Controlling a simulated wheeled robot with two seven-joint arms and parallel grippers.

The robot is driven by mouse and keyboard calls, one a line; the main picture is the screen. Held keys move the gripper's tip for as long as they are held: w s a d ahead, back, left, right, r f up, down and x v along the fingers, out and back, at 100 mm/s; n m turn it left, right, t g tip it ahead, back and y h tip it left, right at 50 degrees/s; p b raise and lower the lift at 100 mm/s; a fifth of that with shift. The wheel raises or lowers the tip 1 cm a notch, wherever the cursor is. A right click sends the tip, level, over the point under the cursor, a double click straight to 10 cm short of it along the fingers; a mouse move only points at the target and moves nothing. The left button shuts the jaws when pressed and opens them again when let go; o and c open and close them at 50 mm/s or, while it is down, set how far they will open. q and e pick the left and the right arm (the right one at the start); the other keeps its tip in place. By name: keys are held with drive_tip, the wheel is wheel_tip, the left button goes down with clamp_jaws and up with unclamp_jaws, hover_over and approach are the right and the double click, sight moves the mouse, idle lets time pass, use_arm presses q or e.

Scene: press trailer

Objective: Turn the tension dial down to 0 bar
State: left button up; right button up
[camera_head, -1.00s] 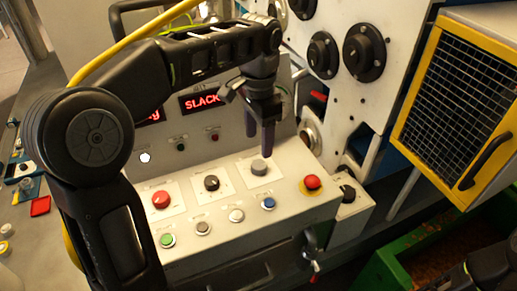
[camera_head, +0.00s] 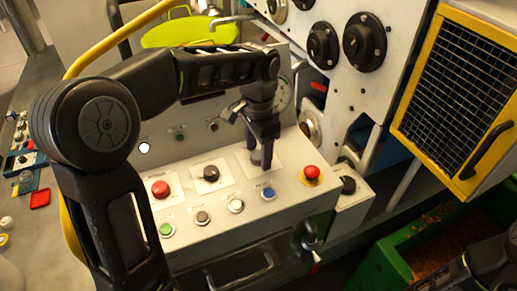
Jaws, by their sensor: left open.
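The console's sloped top has a row of knobs on pale square plates. My left gripper (camera_head: 262,163) points down over the right-hand plate (camera_head: 279,166), where a grey knob stood in the earlier view. Its fingers are open and reach down to that knob's place. They hide the knob, so I cannot tell whether they touch it or how it is turned. The display above the panel is hidden behind my left arm.
A red button (camera_head: 161,188) and a black knob (camera_head: 211,173) are left of the gripper. Green (camera_head: 166,230) and blue (camera_head: 268,193) buttons sit along the front, a red mushroom button (camera_head: 311,173) to the right. A yellow-framed mesh guard (camera_head: 458,85) and green bin (camera_head: 395,265) are at right.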

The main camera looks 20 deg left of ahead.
use_arm(q)
drive_tip(key=shift+c, duration=0.5)
clamp_jaws()
